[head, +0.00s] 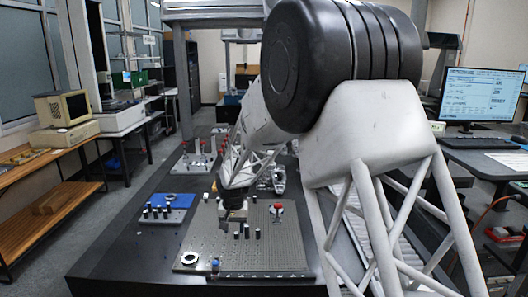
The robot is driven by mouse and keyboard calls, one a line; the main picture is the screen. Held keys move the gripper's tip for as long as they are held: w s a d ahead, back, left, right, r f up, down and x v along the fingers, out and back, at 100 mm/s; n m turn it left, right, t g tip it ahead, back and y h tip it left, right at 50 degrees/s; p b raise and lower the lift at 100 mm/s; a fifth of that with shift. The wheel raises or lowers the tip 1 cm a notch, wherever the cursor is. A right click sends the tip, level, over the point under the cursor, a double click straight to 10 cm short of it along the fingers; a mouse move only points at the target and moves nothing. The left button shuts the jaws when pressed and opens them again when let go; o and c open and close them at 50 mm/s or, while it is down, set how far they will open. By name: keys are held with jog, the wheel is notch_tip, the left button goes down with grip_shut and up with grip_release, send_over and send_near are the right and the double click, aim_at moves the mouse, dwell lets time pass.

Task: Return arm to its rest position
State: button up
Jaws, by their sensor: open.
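My arm reaches in from the right, large in the foreground, and bends down over the dark table (112,248). My gripper (234,219) points down above the grey-brown perforated plate (268,258). It is open and I see nothing between its fingers. The fingers are small and dark here, and I cannot tell how far above the plate they are. Several small black pegs stand on the plate close to my gripper, one of them a black peg (246,231). A metal ring (189,258) lies on the plate's near left corner.
A red-topped part (277,208) stands on the plate, and a blue item (215,264) sits near its front edge. Red-topped posts (198,150) stand behind.

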jog(key=s+d+r+t, duration=0.1)
jog(key=s+d+r, duration=1.6)
jog(key=s+d, duration=0.55)
jog(key=s, duration=0.6)
jog(key=s+d, duration=0.3)
jog(key=s, duration=0.6)
jog(key=s+d+t, duration=0.1)
jog(key=s+d, duration=0.2)
jog(key=s, duration=0.6)
jog(key=shift+s+d+r, duration=0.25)
jog(key=shift+r, duration=0.1)
